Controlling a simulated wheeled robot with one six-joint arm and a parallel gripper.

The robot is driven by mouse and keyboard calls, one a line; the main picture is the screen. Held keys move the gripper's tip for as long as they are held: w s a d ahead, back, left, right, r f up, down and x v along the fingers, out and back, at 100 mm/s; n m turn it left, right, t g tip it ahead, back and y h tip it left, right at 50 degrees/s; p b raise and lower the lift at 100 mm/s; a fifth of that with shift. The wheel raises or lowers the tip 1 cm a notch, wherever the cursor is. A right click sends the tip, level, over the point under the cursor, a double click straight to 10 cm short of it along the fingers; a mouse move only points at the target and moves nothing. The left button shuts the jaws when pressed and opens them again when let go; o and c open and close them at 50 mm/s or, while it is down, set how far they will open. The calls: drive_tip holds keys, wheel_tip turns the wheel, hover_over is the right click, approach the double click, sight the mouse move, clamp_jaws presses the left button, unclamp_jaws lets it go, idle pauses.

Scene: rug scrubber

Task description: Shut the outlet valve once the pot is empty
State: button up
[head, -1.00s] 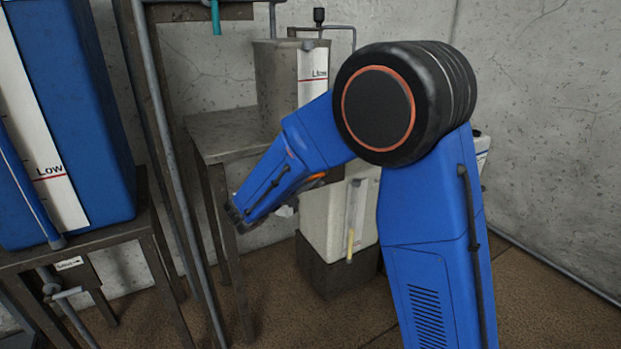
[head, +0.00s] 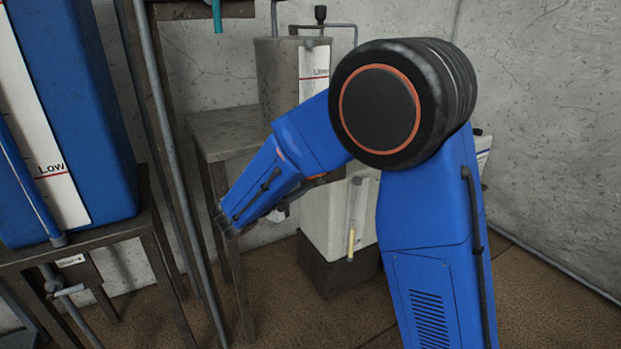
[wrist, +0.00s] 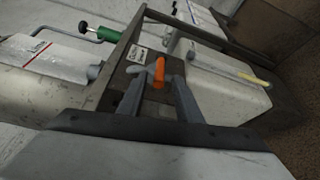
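The grey metal pot (head: 276,78) stands on a metal stand, with a white level strip on its front. Its contents cannot be seen. In the wrist view, the pot's grey side (wrist: 40,92) fills the left. An orange valve handle (wrist: 158,74) shows beyond my fingers, beside a light grey fitting and a small label plate. My gripper (wrist: 160,84) has its two fingers apart, one on each side of the orange handle as seen from the wrist. I cannot tell whether they touch it. In the head view, my arm hides the valve and most of my gripper.
A blue tank (head: 75,120) marked LOW stands on a frame at left. A vertical pipe (head: 165,150) runs between it and the pot's stand (head: 225,133). A cream container (head: 328,220) sits on a dark base behind my arm. A green knob (wrist: 97,35) shows beside the pot.

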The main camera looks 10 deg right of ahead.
drive_tip(key=v, duration=1.3)
drive_tip(key=shift+s+a, duration=0.15)
drive_tip(key=shift+s, duration=0.05)
drive_tip(key=shift+r, duration=0.1)
drive_tip(key=s+d+f+m+g+y, duration=0.15)
drive_tip(key=s+d+g, duration=0.35)
drive_tip(key=d, duration=0.6)
drive_tip(key=s+d+m+g+y, duration=0.25)
drive_tip(key=s+d, duration=0.45)
drive_tip(key=d, duration=0.5)
drive_tip(key=s+d+f+m+t+y, duration=0.1)
drive_tip(key=s+m+y, duration=0.5)
drive_tip(key=s, duration=1.2)
drive_tip(key=d+f+y, duration=0.1)
drive_tip(key=y, duration=0.2)
drive_tip(key=shift+s+f, duration=0.1)
drive_tip(key=shift+s, duration=0.15)
